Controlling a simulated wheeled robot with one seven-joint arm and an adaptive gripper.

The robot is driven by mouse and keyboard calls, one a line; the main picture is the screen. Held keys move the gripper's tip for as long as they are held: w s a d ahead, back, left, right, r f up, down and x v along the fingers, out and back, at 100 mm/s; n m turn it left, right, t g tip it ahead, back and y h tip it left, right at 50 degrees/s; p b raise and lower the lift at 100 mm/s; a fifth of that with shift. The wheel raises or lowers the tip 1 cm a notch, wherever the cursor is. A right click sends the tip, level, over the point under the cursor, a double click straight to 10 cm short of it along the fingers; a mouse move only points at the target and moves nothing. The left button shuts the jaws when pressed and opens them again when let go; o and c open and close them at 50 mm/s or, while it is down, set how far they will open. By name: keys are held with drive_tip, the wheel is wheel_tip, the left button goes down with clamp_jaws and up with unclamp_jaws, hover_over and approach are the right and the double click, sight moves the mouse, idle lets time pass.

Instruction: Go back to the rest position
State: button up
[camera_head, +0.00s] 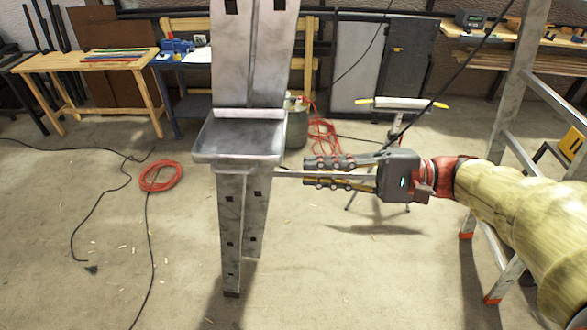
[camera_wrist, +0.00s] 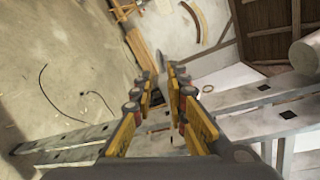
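My gripper (camera_head: 312,174) is at the middle of the head view, pointing left beside the grey metal stand (camera_head: 240,145). Its two jointed fingers are apart. A thin grey strip (camera_head: 290,173) runs between them toward the stand; I cannot tell whether it touches the stand. In the wrist view the strip (camera_wrist: 162,64) shows between the yellow-padded fingers (camera_wrist: 160,85), with gaps at its sides. No firm hold on it is visible.
A stepladder (camera_head: 508,125) stands right, near my arm. A wooden bench (camera_head: 85,62) with coloured strips is back left. A small tripod stand (camera_head: 400,105) is behind my gripper. Red cable (camera_head: 160,176) and black cords lie on the floor. Front left floor is mostly open.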

drive_tip(key=shift+s+d, duration=0.1)
drive_tip(key=shift+d, duration=0.75)
wheel_tip(320, 180, down, 13)
drive_tip(key=s+d+m+h, duration=0.2)
drive_tip(key=h, duration=0.4)
drive_tip(key=s+d+f+n+h, duration=0.2)
drive_tip(key=s+d+f+h, duration=0.4)
drive_tip(key=d+h, duration=0.1)
wheel_tip(320, 180, up, 9)
drive_tip(key=s+d+n+t+h+p, duration=0.2)
drive_tip(key=n+t+h, duration=0.2)
drive_tip(key=n+h, duration=0.1)
drive_tip(key=shift+s+d+f, duration=0.15)
drive_tip(key=shift+d+f, duration=0.05)
drive_tip(key=shift+d, duration=0.1)
